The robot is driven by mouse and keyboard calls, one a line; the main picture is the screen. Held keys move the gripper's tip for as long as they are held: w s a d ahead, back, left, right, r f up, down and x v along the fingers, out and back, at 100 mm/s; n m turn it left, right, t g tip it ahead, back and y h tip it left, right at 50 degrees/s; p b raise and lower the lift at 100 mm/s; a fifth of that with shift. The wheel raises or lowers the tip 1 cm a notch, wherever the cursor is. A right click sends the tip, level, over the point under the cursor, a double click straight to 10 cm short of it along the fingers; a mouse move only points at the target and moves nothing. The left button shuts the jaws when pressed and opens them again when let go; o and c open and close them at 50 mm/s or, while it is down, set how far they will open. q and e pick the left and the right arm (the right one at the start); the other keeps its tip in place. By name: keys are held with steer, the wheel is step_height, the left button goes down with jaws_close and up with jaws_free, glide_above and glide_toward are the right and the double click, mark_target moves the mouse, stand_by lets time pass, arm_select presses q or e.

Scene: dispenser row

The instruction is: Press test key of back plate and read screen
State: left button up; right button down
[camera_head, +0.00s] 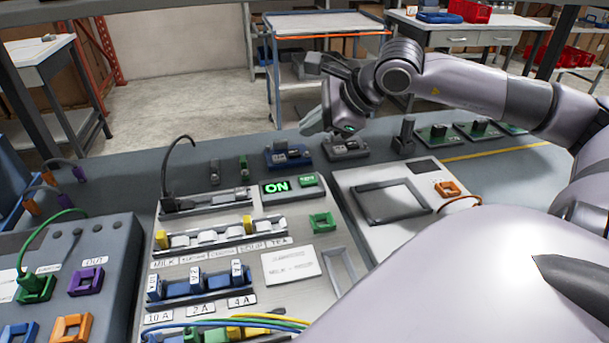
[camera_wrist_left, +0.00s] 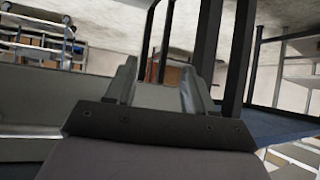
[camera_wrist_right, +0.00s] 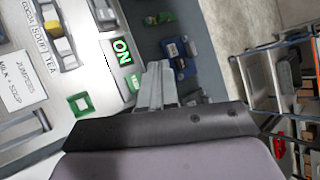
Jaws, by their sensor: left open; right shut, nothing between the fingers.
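The back plate (camera_head: 297,236) is a light grey panel in the middle of the head view. Its small black screen (camera_head: 276,187) shows "ON" in green letters; the screen also shows in the right wrist view (camera_wrist_right: 121,52). A green key (camera_head: 308,181) with small lettering sits right beside the screen, also in the right wrist view (camera_wrist_right: 133,83). My right gripper (camera_head: 316,126) is shut and empty, above and behind the key, apart from it. Its fingers (camera_wrist_right: 157,85) show in the right wrist view. My left gripper (camera_wrist_left: 158,82) is open and empty, away from the plate.
Blue and grey blocks (camera_head: 288,155) stand behind the plate. A black cable (camera_head: 165,165) arches at its back left. A green square socket (camera_head: 322,221) and labelled switches (camera_head: 222,237) are on the plate. A panel with a square frame (camera_head: 391,201) lies to the right.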

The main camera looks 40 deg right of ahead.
steer(key=b, duration=0.4)
glide_above(311, 181)
step_height(311, 181, down, 8)
steer(key=shift+r, duration=0.2)
steer(key=shift+f+b, duration=0.7)
steer(key=shift+b, duration=0.2)
stand_by(1.2)
steer(key=shift+f+b, duration=0.4)
steer(key=shift+b, duration=0.25)
steer(key=shift+f+b, duration=0.5)
steer(key=shift+b, duration=0.2)
stand_by(0.5)
steer(key=shift+r, duration=0.1)
steer(key=shift+d+r+p, duration=0.1)
steer(key=shift+r+p, duration=0.3)
steer(key=shift+r, duration=0.45)
